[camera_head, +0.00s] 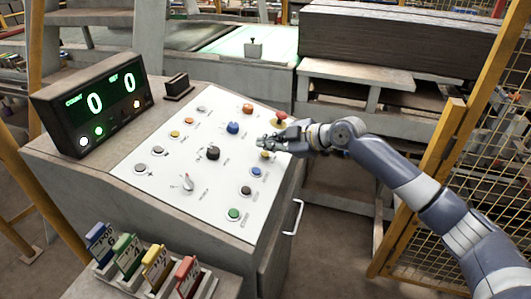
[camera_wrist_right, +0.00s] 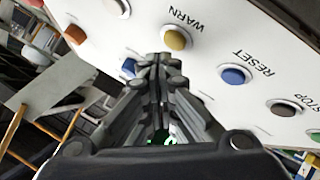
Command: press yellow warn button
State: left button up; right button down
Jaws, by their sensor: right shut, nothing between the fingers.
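The yellow button (camera_wrist_right: 176,38) labelled WARN sits on the white control panel in the right wrist view. My right gripper (camera_head: 262,143) is shut and empty, reaching over the panel from the right, just above the yellow button. In the wrist view the shut fingertips (camera_wrist_right: 156,62) appear just below and left of the button. I cannot tell whether they touch the panel. My left gripper is not in view.
A blue RESET button (camera_wrist_right: 235,74) and a dark STOP button (camera_wrist_right: 285,107) are close by. A red mushroom button (camera_head: 281,118) stands behind my gripper. A large blue button (camera_head: 233,127) and a black knob (camera_head: 213,153) lie to the left. A counter display (camera_head: 92,103) stands at left.

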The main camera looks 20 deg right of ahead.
jog(key=shift+d+r+p, duration=0.15)
jog(key=shift+r+p, duration=0.3)
jog(key=shift+r, duration=0.2)
jog(key=r, duration=0.1)
jog(key=r+p, duration=0.1)
jog(key=d+r+p, duration=0.1)
jog(key=shift+s+r, duration=0.25)
jog(key=shift+s, duration=0.15)
